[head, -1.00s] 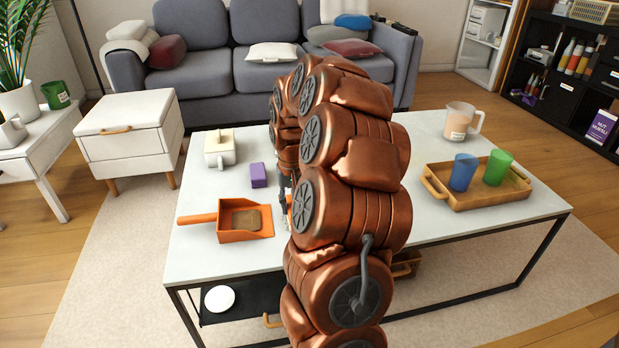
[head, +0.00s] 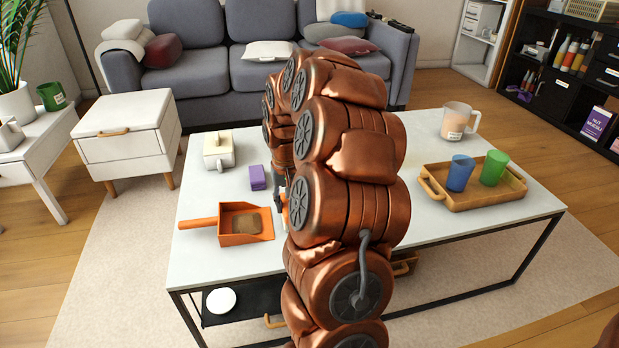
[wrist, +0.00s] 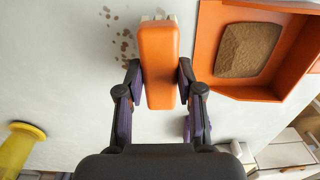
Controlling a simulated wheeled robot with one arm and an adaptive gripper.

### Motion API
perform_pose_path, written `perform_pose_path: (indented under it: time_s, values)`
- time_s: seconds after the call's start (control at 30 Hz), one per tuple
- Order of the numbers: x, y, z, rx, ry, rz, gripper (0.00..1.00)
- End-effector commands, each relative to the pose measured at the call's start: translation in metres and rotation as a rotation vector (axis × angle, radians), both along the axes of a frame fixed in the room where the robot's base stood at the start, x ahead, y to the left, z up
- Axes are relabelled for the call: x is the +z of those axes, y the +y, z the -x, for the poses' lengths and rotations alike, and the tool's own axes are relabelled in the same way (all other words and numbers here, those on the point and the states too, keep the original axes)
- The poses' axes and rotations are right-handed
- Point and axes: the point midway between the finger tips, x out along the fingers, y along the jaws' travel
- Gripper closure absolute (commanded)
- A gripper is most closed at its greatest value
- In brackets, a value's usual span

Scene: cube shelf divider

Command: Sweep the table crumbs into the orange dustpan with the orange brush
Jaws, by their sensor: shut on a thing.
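The orange brush (wrist: 157,62) is held between the fingers of my gripper (wrist: 158,80) in the wrist view, its pale bristles at the far end. Brown crumbs (wrist: 123,46) lie scattered on the white table just left of the brush. The orange dustpan (wrist: 207,55) is to the right of the brush, a gap of bare table between them, with a brown patch (wrist: 248,50) on its floor. In the head view the dustpan (head: 262,236) sits at the table's left front, handle pointing left. My arm hides most of the gripper, the brush and the crumbs there.
A wooden tray (head: 480,201) with blue and green cups and a clear pitcher (head: 457,121) are at right. A yellow object (wrist: 17,150) is lower left in the wrist view.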

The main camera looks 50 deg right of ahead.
Motion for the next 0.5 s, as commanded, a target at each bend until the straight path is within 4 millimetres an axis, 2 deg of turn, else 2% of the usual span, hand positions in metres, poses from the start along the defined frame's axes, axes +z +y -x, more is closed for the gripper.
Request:
perform_pose_path:
  time_s: [0.03,0.5]
  values:
    - [0.008,0.001,-0.001,0.002,0.0,0.0,1.0]
    - [0.049,0.004,-0.002,0.007,0.002,-0.001,1.0]
